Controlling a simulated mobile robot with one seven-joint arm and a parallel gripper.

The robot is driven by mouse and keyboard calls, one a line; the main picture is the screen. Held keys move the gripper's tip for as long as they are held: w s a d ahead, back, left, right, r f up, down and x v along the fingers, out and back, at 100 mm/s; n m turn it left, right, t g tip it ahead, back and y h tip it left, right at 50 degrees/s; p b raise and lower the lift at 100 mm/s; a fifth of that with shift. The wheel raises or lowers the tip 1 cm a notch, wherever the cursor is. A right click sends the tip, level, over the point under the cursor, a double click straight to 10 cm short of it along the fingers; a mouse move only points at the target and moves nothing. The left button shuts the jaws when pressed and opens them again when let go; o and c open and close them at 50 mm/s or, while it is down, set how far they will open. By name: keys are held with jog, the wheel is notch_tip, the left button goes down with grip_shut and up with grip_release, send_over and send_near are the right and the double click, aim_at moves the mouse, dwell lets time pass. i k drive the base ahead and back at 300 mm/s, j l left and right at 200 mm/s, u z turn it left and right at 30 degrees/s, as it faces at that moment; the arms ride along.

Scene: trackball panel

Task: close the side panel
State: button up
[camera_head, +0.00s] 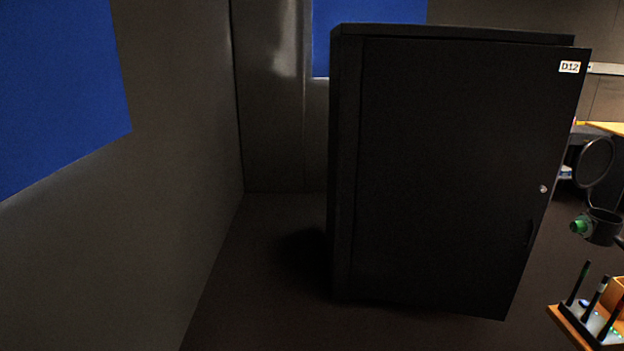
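The side panel (450,180) is a large flat black door on a tall black cabinet (343,160). It carries a white "D12" label at its upper right, a small round silver lock at its right edge and a dark recessed handle below the lock. Its left edge lies along the cabinet body. Its right edge stands out past the cabinet's top right corner, so the panel looks slightly ajar. The inside of the cabinet is hidden behind it. My gripper is not in view.
Dark floor (260,270) is clear left of the cabinet, beside a grey wall with a blue board (60,90). At right are a dark ring (597,162), a dark cup-like object with a green part (580,227) and a wooden stand (570,325) with dark upright sticks.

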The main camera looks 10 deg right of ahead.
aim_at(459, 139)
jog(key=i+z, duration=0.45)
jog(key=i+j+z, duration=0.1)
jog(key=i+z, duration=0.3)
jog(key=i+j+z, duration=0.2)
jog(key=z, duration=0.25)
jog(key=i+j+z, duration=0.25)
jog(key=i+j, duration=0.2)
jog(key=j, duration=0.2)
jog(key=i+j+z, duration=0.3)
jog(key=j, duration=0.4)
jog(key=i+j+z, duration=0.1)
jog(key=i+j, duration=0.15)
jog(key=j, duration=0.15)
jog(key=i+j, duration=0.1)
jog(key=i, duration=0.3)
jog(key=i+j+z, duration=0.15)
jog(key=i, duration=0.65)
jog(key=j+z, duration=0.05)
